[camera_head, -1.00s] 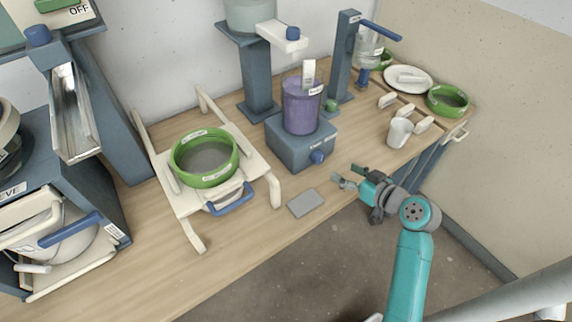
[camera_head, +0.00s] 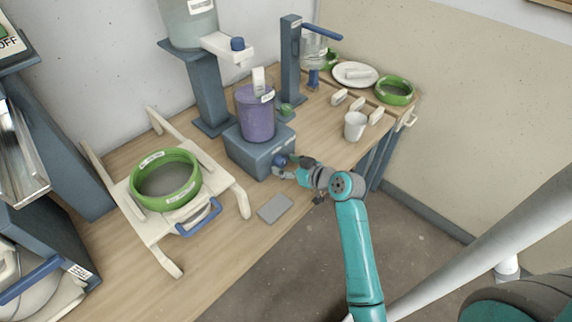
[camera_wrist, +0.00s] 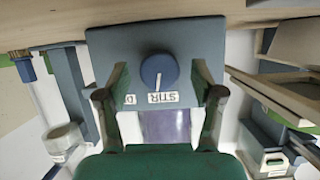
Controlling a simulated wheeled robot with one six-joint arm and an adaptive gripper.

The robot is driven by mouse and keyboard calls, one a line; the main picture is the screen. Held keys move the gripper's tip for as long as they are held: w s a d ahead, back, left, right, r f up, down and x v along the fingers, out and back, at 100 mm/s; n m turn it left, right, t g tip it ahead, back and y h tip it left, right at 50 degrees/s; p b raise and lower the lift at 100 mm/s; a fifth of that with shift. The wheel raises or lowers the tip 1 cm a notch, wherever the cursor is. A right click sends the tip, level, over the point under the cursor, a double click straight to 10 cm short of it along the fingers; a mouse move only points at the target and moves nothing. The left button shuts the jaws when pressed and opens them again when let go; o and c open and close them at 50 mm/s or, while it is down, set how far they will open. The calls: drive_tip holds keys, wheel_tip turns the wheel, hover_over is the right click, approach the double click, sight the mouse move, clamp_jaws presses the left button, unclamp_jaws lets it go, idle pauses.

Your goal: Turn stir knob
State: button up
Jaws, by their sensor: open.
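The stir knob (camera_wrist: 159,72) is a round blue knob with a white line on the front of a blue-grey base; a label reading STIR sits beside it in the wrist view. In the head view the knob (camera_head: 279,160) is at the base's front face, partly hidden by my gripper. The base (camera_head: 248,150) carries a purple container (camera_head: 256,113). My gripper (camera_head: 282,168) is at the knob. In the wrist view my gripper (camera_wrist: 160,98) is open, with its fingers on either side of the knob and apart from it.
A grey pad (camera_head: 275,208) lies on the table in front of the base. A green-rimmed sieve (camera_head: 140,198) on a cream frame stands at left. A white cup (camera_head: 355,126) and a white plate (camera_head: 371,82) are at right.

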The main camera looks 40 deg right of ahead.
drive_tip(key=shift+w, duration=0.2)
drive_tip(key=c, duration=1.1)
drive_tip(key=shift+c, duration=0.2)
drive_tip(key=shift+m, duration=0.3)
drive_tip(key=shift+d+m+y, duration=0.1)
drive_tip(key=shift+m+y, duration=0.8)
drive_tip(key=shift+m, duration=0.1)
drive_tip(key=m+y, duration=0.2)
drive_tip(key=m, duration=0.1)
drive_tip(key=shift+d+f, duration=0.1)
drive_tip(key=shift+f, duration=0.05)
drive_tip(key=m+t+y, duration=0.1)
drive_tip(key=m, duration=0.1)
drive_tip(key=shift+m, duration=0.4)
drive_tip(key=shift+f+m+t+y, duration=0.15)
drive_tip(key=shift+m+t+y, duration=0.35)
drive_tip(key=shift+m+y, duration=0.75)
